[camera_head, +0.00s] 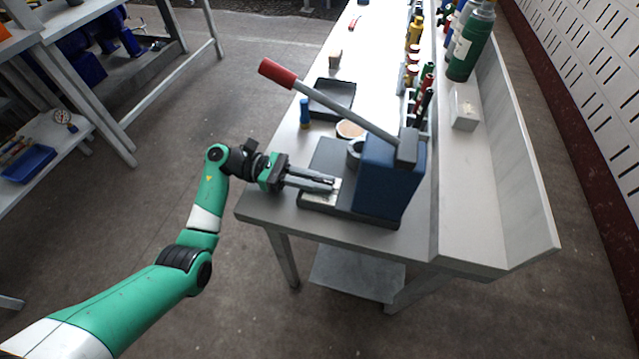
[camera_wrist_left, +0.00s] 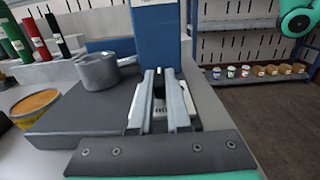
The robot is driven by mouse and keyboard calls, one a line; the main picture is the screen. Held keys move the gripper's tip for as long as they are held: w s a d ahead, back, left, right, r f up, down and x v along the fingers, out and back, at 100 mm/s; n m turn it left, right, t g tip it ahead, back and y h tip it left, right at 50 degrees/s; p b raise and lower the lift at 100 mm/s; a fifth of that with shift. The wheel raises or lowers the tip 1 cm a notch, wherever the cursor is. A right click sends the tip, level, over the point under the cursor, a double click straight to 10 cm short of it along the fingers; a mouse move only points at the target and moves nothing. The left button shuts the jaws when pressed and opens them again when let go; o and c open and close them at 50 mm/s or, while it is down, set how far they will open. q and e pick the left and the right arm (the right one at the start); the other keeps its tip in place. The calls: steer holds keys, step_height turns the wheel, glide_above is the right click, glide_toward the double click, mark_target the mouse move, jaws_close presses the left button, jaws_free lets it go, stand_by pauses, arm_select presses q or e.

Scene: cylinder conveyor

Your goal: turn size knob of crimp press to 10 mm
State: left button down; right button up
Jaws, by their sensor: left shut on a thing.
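The crimp press (camera_head: 388,182) stands at the near end of the workbench, with a blue body, a dark base and a lever with a red grip (camera_head: 278,73) raised to the left. My left gripper (camera_head: 335,184) is low over the base, at a pale plate (camera_head: 318,198). In the left wrist view its fingers (camera_wrist_left: 160,90) are shut around a small dark part, seemingly the size knob, in front of the blue column (camera_wrist_left: 156,40). The fingers hide most of the knob and plate. Part of a printed mark shows, but the setting cannot be read.
A grey round part (camera_wrist_left: 97,72) sits on the press base. Beside the press are an orange-topped round tin (camera_wrist_left: 35,105), a blue cylinder (camera_head: 304,112) and a black tray (camera_head: 332,97). Several coloured cylinders stand farther back. The floor left of the bench is clear.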

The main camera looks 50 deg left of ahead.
arm_select(q)
steer(key=shift+f, duration=0.15)
steer(key=c, duration=0.9)
jaws_free()
steer(key=shift+s+a, duration=0.25)
steer(key=shift+a, duration=0.2)
steer(key=p+v, duration=0.1)
steer(key=v, duration=0.9)
steer(key=shift+s+a, duration=0.2)
